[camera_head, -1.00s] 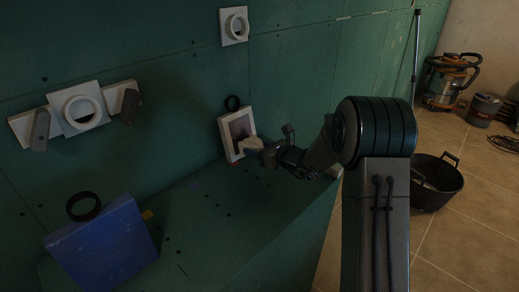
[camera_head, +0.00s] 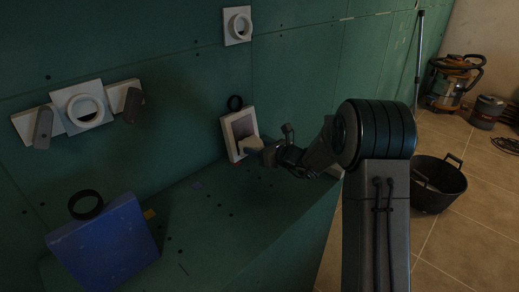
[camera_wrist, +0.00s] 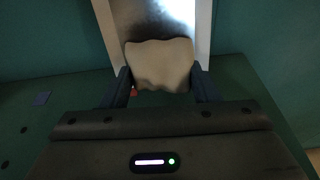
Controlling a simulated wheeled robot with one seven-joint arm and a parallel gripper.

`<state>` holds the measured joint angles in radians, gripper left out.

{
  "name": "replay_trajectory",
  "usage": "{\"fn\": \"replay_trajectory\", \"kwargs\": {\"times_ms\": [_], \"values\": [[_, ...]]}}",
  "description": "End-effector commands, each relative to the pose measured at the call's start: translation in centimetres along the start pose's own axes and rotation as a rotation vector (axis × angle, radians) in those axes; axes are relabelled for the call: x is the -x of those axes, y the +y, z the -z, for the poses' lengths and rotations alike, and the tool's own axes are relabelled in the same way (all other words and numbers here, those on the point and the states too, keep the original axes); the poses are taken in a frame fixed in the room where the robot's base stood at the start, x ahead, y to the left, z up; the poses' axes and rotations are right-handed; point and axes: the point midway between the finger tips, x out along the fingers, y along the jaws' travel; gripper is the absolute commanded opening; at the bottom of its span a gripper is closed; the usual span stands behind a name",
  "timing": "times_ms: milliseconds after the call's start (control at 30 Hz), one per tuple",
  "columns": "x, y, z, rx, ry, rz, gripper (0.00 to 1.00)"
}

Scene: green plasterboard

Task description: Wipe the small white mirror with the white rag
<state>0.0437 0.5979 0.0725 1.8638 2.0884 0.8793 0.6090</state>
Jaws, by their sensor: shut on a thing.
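The small white-framed mirror (camera_head: 229,149) leans upright against the green wall on the green ledge. In the wrist view its white frame (camera_wrist: 203,28) and its grey reflecting face (camera_wrist: 160,15) show above the rag. The white rag (camera_wrist: 160,64) is held between my gripper's two dark fingers and covers the lower part of the mirror. My gripper (camera_head: 258,153) is at the mirror's lower right in the head view. It is shut on the rag. Whether the rag presses on the glass is hard to tell.
A blue box (camera_head: 104,246) with a black ring (camera_head: 86,205) stands at the ledge's left. White fittings (camera_head: 82,105) and (camera_head: 238,25) a square white fitting are on the wall. A black bucket (camera_head: 437,184) is on the tiled floor.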

Motion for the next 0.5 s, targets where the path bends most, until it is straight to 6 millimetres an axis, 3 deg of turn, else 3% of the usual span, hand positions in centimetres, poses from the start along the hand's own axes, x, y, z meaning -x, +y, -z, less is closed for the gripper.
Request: {"fn": "replay_trajectory", "kwargs": {"times_ms": [500], "values": [[-0.74,0.06,-0.25,0.0,-0.001,-0.001,0.37]]}}
